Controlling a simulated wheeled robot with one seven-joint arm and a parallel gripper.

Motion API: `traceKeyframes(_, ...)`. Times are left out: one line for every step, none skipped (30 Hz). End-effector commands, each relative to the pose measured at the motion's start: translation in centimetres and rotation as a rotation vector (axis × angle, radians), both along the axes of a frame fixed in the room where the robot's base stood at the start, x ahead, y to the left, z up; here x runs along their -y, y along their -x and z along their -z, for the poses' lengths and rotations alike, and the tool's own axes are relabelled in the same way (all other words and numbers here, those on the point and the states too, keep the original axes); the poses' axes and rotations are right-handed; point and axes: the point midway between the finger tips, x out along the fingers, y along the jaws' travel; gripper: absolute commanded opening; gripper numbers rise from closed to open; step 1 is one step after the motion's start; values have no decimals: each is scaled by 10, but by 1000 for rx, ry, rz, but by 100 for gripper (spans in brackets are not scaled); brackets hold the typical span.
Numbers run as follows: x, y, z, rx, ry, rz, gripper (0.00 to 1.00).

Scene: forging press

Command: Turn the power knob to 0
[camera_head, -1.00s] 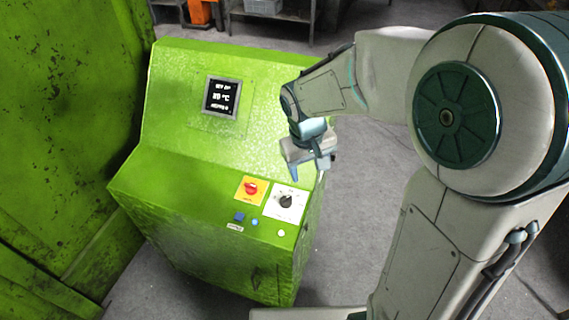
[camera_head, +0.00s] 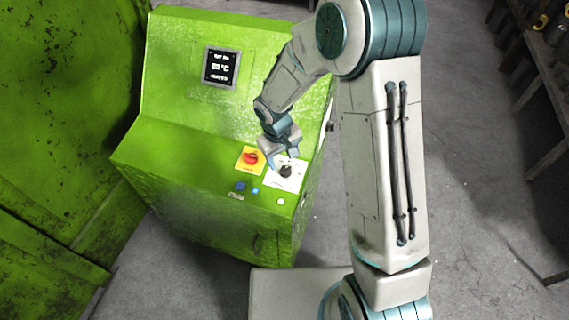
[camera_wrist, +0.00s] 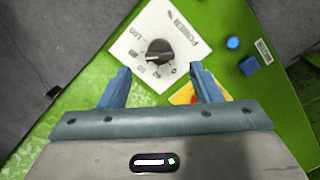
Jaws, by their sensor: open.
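The power knob (camera_wrist: 159,52) is a black dial on a white plate (camera_wrist: 183,22) marked with numbers and the word POWER. In the wrist view it lies ahead of and between my fingers, with no contact seen. In the head view the knob (camera_head: 286,170) sits on the right of the green console's sloped panel. My gripper (camera_wrist: 158,85) is open, with its two blue fingers apart and nothing between them. In the head view my gripper (camera_head: 283,160) is just above the knob's plate and partly covers it.
A red knob on a yellow plate (camera_head: 250,159) sits left of the power knob; the yellow plate is partly hidden by a finger in the wrist view. Blue buttons (camera_wrist: 249,66) and a white button (camera_head: 281,201) are nearby. A display (camera_head: 221,67) stands on the console's upright face.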

Motion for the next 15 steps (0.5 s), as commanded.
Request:
traceKeyframes(1, 0, 9, -4, 1, 0, 58)
traceKeyframes(1, 0, 14, -4, 1, 0, 58)
traceKeyframes(2, 0, 20, -4, 1, -1, 58)
traceKeyframes(3, -1, 25, -3, 1, -1, 58)
traceKeyframes(3, -1, 28, -2, 1, 1, 58)
traceKeyframes(4, -2, 32, -2, 1, 1, 58)
traceKeyframes(4, -2, 36, -2, 0, 0, 58)
traceKeyframes(4, -2, 38, -1, 1, -1, 58)
traceKeyframes(4, -2, 41, -1, 1, -1, 58)
traceKeyframes(4, -3, 43, -1, 1, -1, 58)
traceKeyframes(5, -3, 44, -1, 0, 0, 58)
traceKeyframes(5, -3, 46, 0, 0, 1, 58)
traceKeyframes(5, -3, 47, 0, 0, 1, 58)
traceKeyframes(5, -3, 48, 0, 0, 2, 58)
traceKeyframes(5, -3, 48, 1, -1, 2, 58)
